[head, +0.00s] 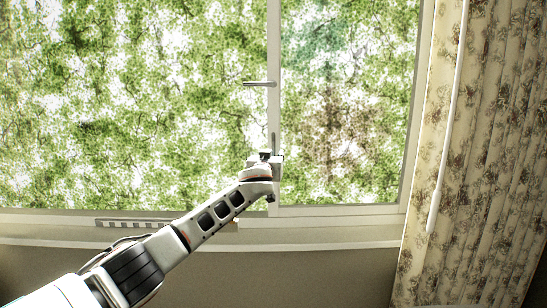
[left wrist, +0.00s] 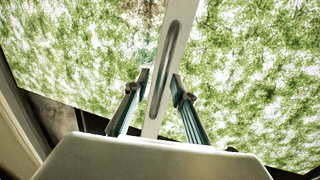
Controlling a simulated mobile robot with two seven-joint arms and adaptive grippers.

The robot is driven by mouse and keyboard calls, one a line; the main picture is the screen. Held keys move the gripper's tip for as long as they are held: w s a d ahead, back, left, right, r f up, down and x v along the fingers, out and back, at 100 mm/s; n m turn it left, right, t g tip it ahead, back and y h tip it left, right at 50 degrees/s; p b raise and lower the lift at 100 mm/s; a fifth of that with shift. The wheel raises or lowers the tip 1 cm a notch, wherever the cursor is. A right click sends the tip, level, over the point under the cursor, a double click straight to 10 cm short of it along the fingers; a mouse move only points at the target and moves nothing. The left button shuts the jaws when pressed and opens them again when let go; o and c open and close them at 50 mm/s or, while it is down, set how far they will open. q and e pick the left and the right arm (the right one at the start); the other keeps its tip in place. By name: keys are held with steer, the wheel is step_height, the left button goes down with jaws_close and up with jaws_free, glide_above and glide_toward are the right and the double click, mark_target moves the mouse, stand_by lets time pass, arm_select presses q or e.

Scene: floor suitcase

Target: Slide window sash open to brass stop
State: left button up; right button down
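The window has a white upright sash stile (head: 273,60) near the middle of the head view, with a grey lever-like handle (head: 259,83) and a slim grey pull (head: 274,141) lower down. In the left wrist view the pull (left wrist: 171,62) runs along the stile (left wrist: 187,20). My left gripper (head: 266,156) is at the stile's lower part, below the handle. In the left wrist view its fingers (left wrist: 161,82) stand apart, one on each side of the stile. I cannot tell whether they touch it. I cannot clearly make out a brass stop. My right gripper is not in view.
A patterned curtain (head: 480,150) hangs at the right, with a pale rod (head: 447,120) in front of it. The white sill (head: 330,235) runs below the glass. A slotted vent strip (head: 130,223) lies at the lower left of the frame. Trees show outside.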

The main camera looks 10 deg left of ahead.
arm_select(q)
jaws_close()
